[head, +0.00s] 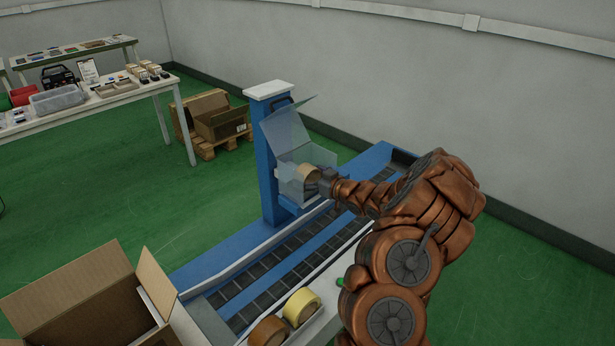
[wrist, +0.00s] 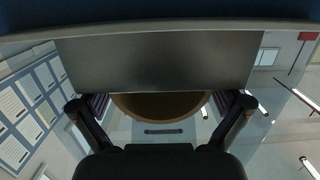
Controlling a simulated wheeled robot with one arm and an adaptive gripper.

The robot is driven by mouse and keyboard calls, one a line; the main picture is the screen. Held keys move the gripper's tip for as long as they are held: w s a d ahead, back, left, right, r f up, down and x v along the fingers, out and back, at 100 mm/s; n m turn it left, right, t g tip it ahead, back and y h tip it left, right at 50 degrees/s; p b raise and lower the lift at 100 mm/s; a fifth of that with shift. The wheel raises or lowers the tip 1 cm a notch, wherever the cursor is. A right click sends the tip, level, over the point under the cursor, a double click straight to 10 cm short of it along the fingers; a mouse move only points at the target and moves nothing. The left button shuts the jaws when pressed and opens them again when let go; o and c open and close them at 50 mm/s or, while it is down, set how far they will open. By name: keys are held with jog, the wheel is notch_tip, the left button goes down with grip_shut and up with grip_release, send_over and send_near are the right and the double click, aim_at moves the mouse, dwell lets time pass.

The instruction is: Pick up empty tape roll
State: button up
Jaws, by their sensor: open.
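A tan tape roll (head: 307,172) sits in the blue taping machine (head: 268,165), behind or within its clear guard (head: 289,130). My gripper (head: 324,181) reaches in at the roll's right side. In the wrist view the brown curved edge of the roll (wrist: 160,106) shows between the two spread fingers of my gripper (wrist: 160,103), below a dark grey plate (wrist: 158,62). The fingers are open, one at each side of the roll, with visible gaps. The plate hides much of the roll, so I cannot tell whether it is empty.
A yellow tape roll (head: 301,306) and a brown roll (head: 267,331) stand at the near edge of the conveyor (head: 290,250). An open cardboard box (head: 90,315) is at the lower left. A cluttered table (head: 90,100) stands at the back left. Green floor lies between.

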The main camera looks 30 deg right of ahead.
jog(key=shift+w, duration=0.15)
jog(key=c, duration=0.7)
jog(key=shift+o, duration=0.2)
